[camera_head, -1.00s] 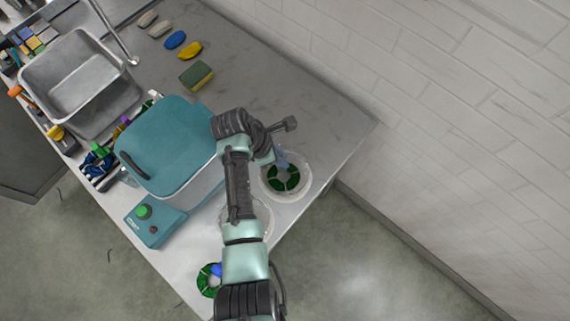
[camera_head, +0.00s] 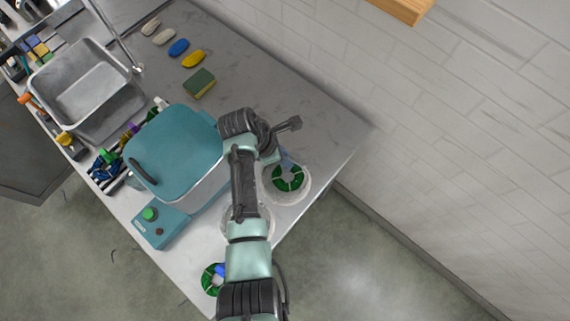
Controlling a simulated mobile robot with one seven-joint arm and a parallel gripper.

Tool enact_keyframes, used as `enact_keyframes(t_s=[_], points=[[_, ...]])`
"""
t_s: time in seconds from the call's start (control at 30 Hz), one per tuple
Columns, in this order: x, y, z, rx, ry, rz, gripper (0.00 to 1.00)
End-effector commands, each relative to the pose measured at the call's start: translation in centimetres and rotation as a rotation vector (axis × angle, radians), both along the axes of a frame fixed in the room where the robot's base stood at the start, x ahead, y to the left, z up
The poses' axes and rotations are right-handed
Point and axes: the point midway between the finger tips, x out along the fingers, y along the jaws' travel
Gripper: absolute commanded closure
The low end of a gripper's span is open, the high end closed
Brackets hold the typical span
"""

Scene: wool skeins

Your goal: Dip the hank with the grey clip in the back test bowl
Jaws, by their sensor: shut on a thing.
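A green hank (camera_head: 288,178) with pale ties is at the back test bowl (camera_head: 301,196), a whitish round bowl near the counter's right edge. I cannot tell whether the hank is down in the bowl or just above it. My gripper (camera_head: 284,162) is at the hank's upper edge, shut on it. The clip on this hank is hidden by the gripper, so its colour does not show. A second pale bowl (camera_head: 266,231) is mostly hidden under my arm. Another green hank (camera_head: 209,281) with a blue clip (camera_head: 220,270) lies near the front corner of the counter.
A teal-lidded container (camera_head: 177,145) stands left of my arm, with a teal box with a green button (camera_head: 160,223) in front. A sink (camera_head: 87,85), sponge (camera_head: 199,83) and small coloured pieces lie farther back. The counter behind the bowl is clear up to the wall.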

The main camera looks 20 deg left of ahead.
Motion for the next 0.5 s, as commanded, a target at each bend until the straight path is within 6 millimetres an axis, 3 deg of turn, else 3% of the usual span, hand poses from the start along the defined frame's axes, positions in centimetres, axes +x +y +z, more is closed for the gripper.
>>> enact_keyframes(t_s=[0.5], points=[[0.0,0.0,4.4,0.000,0.000,-0.001,1.00]])
